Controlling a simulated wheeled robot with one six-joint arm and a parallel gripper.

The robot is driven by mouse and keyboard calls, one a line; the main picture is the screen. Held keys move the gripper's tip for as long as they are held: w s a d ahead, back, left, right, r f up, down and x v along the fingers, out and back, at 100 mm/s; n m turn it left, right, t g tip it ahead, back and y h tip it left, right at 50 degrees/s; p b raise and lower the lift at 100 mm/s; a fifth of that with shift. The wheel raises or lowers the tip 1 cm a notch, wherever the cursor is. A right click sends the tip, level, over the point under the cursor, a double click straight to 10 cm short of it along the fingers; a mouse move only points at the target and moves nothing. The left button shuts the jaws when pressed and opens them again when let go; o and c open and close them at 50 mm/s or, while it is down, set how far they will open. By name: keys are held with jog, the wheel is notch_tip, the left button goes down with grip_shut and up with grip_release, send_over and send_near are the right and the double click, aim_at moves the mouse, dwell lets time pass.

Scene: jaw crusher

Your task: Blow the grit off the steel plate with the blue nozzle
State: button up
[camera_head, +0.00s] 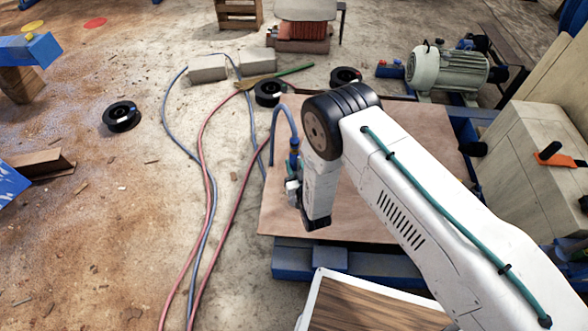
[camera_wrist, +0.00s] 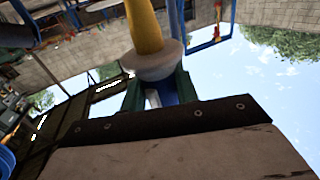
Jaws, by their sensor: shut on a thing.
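My gripper (camera_head: 293,187) is at the end of my white arm, over the left part of a flat brown sheet. A slim blue nozzle (camera_head: 294,158) stands about upright in it, with a blue hose (camera_head: 274,120) looping from its top. The jaws are shut on it; their tips are small and partly hidden by my wrist. The brown sheet (camera_head: 280,215) lies on blue supports and may be the steel plate; I cannot make out grit on it. The wrist view shows a yellow rod (camera_wrist: 145,28) with a pale disc (camera_wrist: 157,62); I cannot tell what they belong to.
Red and blue hoses (camera_head: 208,180) run along the floor left of the sheet. Black rings (camera_head: 121,116), grey blocks (camera_head: 207,69) and a motor (camera_head: 448,69) stand around. A pale cabinet (camera_head: 520,150) is at right. A wood-topped board (camera_head: 365,308) is in front.

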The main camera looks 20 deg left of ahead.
jog(key=w+a, duration=0.1)
jog(key=w, duration=0.5)
jog(key=shift+a, duration=0.25)
jog(key=shift+w, duration=0.1)
dwell(1.0)
